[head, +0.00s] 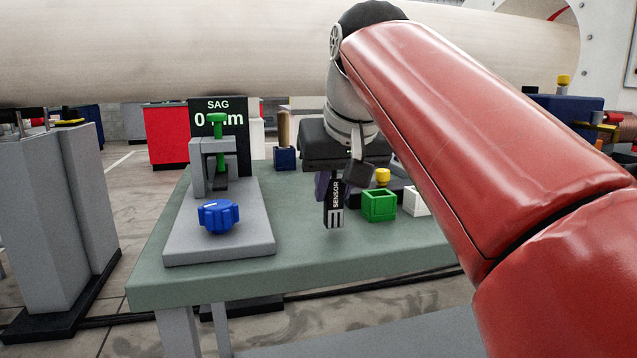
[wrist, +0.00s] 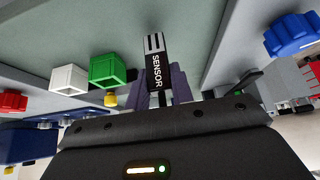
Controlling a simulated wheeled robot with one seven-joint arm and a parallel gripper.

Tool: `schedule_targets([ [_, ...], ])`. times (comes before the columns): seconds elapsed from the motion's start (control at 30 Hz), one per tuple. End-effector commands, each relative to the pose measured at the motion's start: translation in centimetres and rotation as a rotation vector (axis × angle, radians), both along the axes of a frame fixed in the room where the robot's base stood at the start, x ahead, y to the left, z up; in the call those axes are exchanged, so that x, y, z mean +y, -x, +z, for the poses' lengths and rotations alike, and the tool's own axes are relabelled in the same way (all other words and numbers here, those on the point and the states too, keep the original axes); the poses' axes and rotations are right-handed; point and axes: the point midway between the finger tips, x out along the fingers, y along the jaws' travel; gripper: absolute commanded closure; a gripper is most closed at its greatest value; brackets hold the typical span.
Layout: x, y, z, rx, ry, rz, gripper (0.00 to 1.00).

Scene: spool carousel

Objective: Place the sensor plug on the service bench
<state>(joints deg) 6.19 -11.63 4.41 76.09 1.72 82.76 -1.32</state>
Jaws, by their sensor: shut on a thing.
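The sensor plug (head: 335,203) is a black piece with a white "SENSOR" label and pale stripes at its lower end. It hangs below my gripper (head: 332,180), which is shut on it. In the wrist view the plug (wrist: 156,65) sits between the purple-grey fingers of my gripper (wrist: 165,82). The green-topped service bench (head: 300,258) is under the plug. I cannot tell for sure whether the plug's lower end touches the bench top or hangs just above it.
A grey fixture plate with a blue knob (head: 218,216) and a green-handled clamp (head: 217,125) stands left on the bench. A green box (head: 379,205) and a white box (head: 415,201) stand right of the plug. The bench's front middle is clear.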

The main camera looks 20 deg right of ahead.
Motion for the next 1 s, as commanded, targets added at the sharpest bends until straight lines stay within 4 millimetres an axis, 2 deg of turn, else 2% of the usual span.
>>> schedule_targets([
  [0.43,0.0,0.0,-0.1,0.000,0.000,0.000,0.99],
  [1.0,0.0,0.0,-1.3,0.000,0.000,0.000,0.99],
])
